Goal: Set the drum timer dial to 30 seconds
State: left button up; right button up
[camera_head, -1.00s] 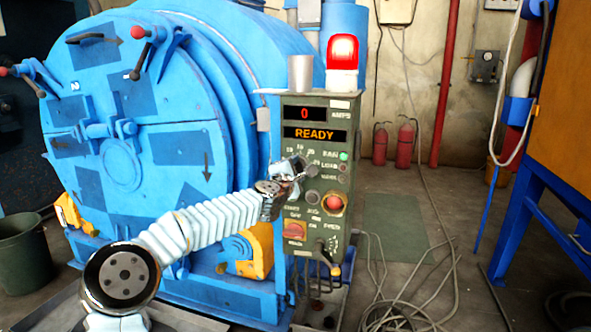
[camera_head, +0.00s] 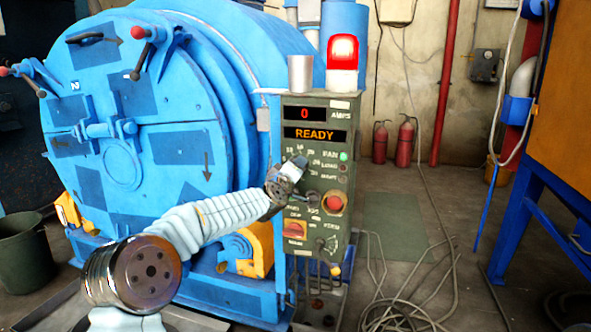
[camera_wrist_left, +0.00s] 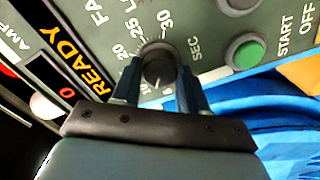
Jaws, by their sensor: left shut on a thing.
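The green control panel (camera_head: 335,115) stands at the right of the blue drum (camera_head: 122,165). Its display (camera_head: 315,134) reads READY, with 0 AMPS above. My left gripper (camera_head: 297,164) is at the panel's upper left, its hand covering the timer dial in the head view. In the left wrist view the dark round dial (camera_wrist_left: 158,63) sits between the two fingers of my left gripper (camera_wrist_left: 158,75), which are shut on it. Printed marks including 20, 25 and 30, with SEC, surround the dial. I cannot tell which mark its pointer faces. My right gripper is not in view.
A red button (camera_head: 334,203) and red switch (camera_head: 295,229) lie lower on the panel. A lit red beacon (camera_head: 343,52) and metal cup (camera_head: 300,73) stand on top. Loose cables (camera_head: 400,310) lie on the floor.

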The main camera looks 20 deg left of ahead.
pick_arm(q)
jog(key=m+b, duration=0.8)
jog(key=m, duration=2.6)
jog(key=shift+f, duration=0.1)
jog(key=shift+m, duration=0.3)
jog(key=o, duration=1)
jog(key=shift+o, duration=0.2)
jog(key=shift+b, duration=0.3)
